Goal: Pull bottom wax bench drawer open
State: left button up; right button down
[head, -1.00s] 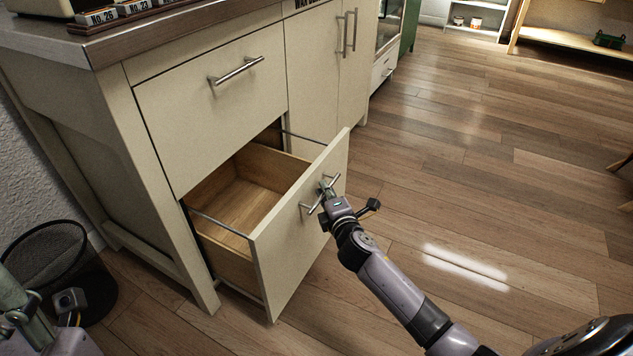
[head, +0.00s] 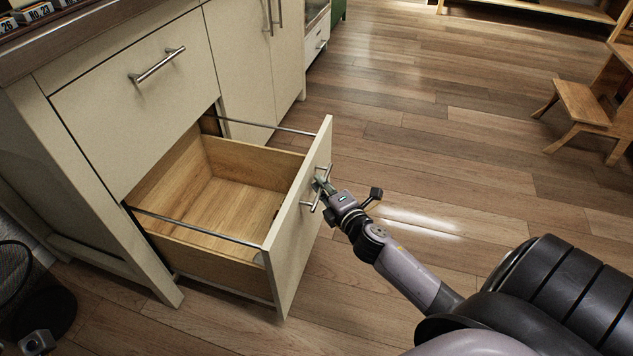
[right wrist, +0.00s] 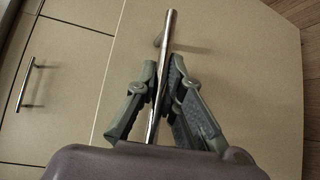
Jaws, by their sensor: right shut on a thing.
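The bottom drawer (head: 300,238) of the cream wax bench (head: 130,105) stands well out from the cabinet, and its empty wooden inside (head: 215,205) shows. Metal rails run along both of its sides. My right gripper (head: 322,184) is at the drawer's front, shut on its bar handle (head: 313,204). In the right wrist view the fingers (right wrist: 163,88) close from both sides around the metal bar (right wrist: 168,40). The upper drawer (head: 140,98) with its own handle is shut. Only a small part of my left gripper (head: 37,342) shows at the lower left corner; its fingertips are not clear.
A dark wire basket (head: 35,300) stands on the floor at the left. A wooden step stool (head: 585,105) stands at the right. The wooden floor (head: 440,130) between the drawer and the stool is clear. Number blocks lie on the bench top.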

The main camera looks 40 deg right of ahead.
jog(key=c, duration=1.7)
grip_release()
jog(key=shift+s, duration=0.1)
jog(key=s, duration=0.4)
jog(key=s+a+r, duration=0.1)
jog(key=s, duration=0.6)
jog(key=shift+s+a+r, duration=0.3)
